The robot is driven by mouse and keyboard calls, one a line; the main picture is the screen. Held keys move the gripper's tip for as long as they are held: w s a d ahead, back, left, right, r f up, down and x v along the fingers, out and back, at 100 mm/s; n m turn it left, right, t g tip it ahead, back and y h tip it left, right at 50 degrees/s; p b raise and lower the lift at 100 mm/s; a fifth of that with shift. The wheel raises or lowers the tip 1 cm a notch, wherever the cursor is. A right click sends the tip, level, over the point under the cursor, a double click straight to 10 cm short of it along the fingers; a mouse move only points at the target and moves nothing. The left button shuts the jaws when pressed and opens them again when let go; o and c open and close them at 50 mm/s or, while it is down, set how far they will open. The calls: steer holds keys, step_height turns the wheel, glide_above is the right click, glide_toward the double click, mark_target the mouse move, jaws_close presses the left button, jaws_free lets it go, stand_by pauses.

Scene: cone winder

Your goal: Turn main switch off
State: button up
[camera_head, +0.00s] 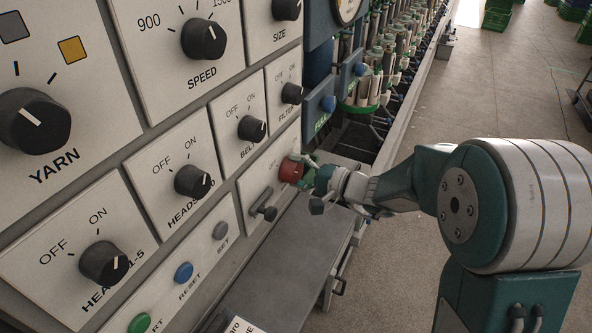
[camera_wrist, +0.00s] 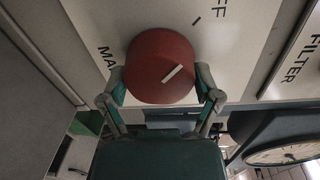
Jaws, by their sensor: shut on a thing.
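The main switch is a red round knob (camera_head: 291,171) on a white plate at the lower right of the control panel. In the wrist view the red knob (camera_wrist: 158,58) fills the upper middle, with a white pointer line slanting up and to the right. A black tick and the letters "FF" show above right of it, and "MA" shows at its left. My gripper (camera_head: 304,172) has its fingers on both sides of the knob and is shut on it. Part of the plate's lettering is hidden by the knob and my fingers.
A grey lever handle (camera_head: 264,208) sits just below left of the knob. Black BELT (camera_head: 252,129) and FILTER (camera_head: 292,94) knobs are above it. A grey metal ledge (camera_head: 290,265) lies below, and open floor (camera_head: 505,80) is at the right.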

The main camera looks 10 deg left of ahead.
steer(key=shift+s+f, duration=0.1)
steer(key=shift+f, duration=0.05)
steer(key=o, duration=0.9)
steer(key=shift+a, duration=0.1)
steer(key=v, duration=1.2)
steer(key=shift+f, duration=0.1)
